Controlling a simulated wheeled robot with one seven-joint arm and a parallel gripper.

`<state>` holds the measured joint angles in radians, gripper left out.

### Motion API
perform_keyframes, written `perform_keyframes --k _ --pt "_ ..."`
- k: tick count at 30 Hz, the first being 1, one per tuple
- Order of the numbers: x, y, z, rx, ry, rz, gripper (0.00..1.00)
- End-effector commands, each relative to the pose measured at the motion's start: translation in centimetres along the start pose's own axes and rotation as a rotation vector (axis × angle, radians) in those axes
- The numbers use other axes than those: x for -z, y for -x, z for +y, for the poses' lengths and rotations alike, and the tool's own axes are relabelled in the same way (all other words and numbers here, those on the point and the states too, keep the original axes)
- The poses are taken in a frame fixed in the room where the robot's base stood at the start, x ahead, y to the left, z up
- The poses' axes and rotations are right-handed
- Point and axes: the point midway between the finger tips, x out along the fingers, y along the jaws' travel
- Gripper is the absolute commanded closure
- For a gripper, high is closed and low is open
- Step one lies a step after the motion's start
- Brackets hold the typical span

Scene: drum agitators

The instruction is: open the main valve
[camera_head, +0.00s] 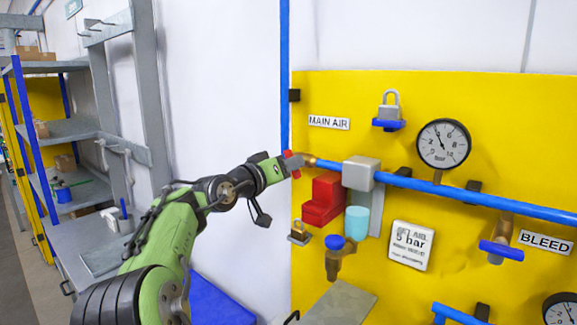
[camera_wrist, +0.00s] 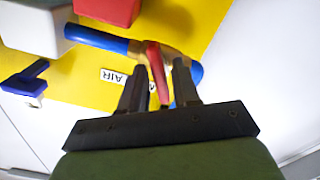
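The main valve's red lever (camera_head: 293,162) sits on a brass body at the left end of the blue air pipe, below the "MAIN AIR" label (camera_head: 329,122). In the wrist view the red lever (camera_wrist: 157,72) stands between the two fingers of my gripper (camera_wrist: 160,82), with the brass body (camera_wrist: 175,57) behind it. A narrow gap shows between the lever and the right finger, so my gripper looks open around the lever. In the head view my gripper (camera_head: 284,164) is at the lever, and its fingers are partly hidden there.
Right of the valve are a grey block (camera_head: 360,173), a red block (camera_head: 323,200) and a gauge (camera_head: 443,143). A blue-handled valve (camera_head: 336,244) is below. Shelves (camera_head: 62,130) stand at left.

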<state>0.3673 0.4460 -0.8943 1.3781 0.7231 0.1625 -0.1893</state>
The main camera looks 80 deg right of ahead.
Motion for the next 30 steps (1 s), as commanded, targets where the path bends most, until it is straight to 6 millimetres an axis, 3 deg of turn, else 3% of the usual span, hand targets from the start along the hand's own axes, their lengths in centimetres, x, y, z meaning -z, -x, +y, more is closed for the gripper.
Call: perform_keyframes --k 1,6,20,30 --pt "-0.01 0.01 0.01 0.0 0.0 0.0 0.78" --pt "-0.01 0.02 0.01 0.0 0.0 0.0 1.0" --pt "0.09 0.02 0.07 0.0 0.085 -0.001 1.0" --pt "0.22 0.02 0.15 0.0 0.361 -0.002 1.0"
